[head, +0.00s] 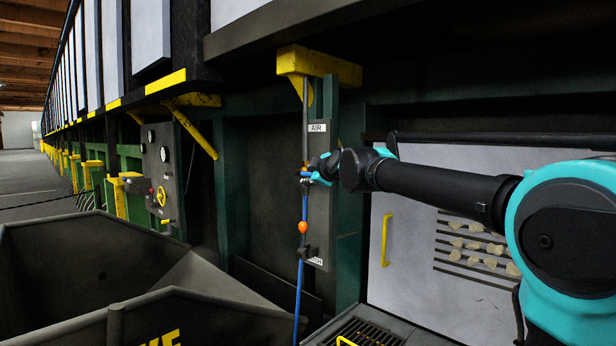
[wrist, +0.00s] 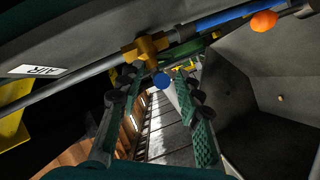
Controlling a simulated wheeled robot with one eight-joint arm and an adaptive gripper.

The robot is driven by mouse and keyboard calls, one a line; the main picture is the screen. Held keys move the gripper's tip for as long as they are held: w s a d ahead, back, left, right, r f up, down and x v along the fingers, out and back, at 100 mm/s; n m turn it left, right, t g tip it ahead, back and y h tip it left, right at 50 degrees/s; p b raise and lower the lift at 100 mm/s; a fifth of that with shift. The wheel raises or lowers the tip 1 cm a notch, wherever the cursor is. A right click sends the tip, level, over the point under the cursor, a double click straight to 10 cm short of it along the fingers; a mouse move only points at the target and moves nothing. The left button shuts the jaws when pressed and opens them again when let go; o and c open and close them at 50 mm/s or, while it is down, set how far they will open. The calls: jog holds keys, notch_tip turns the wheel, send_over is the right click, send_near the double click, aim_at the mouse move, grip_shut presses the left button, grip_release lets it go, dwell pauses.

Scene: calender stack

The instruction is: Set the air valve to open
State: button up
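The air valve has a brass-coloured body (wrist: 147,48) on a grey pipe, below the AIR label (head: 317,128). Its blue handle (wrist: 162,81) points out toward the wrist camera, with its rounded end between my fingertips. My gripper (wrist: 157,84) is open, with one green-padded finger on each side of the handle and visible gaps. In the head view my gripper (head: 322,172) reaches the panel from the right and hides most of the valve. The AIR label also shows in the wrist view (wrist: 38,71). Whether a finger touches the handle is unclear.
An orange ball-shaped part (head: 303,227) sits lower on the line, above a blue hose (head: 298,290). A dark hopper (head: 60,265) fills the lower left. A white door with a yellow handle (head: 385,240) stands right of the panel. A yellow bracket (head: 318,66) overhangs it.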

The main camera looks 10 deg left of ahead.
jog(key=shift+x, duration=0.95)
jog(key=shift+s, duration=0.1)
grip_shut()
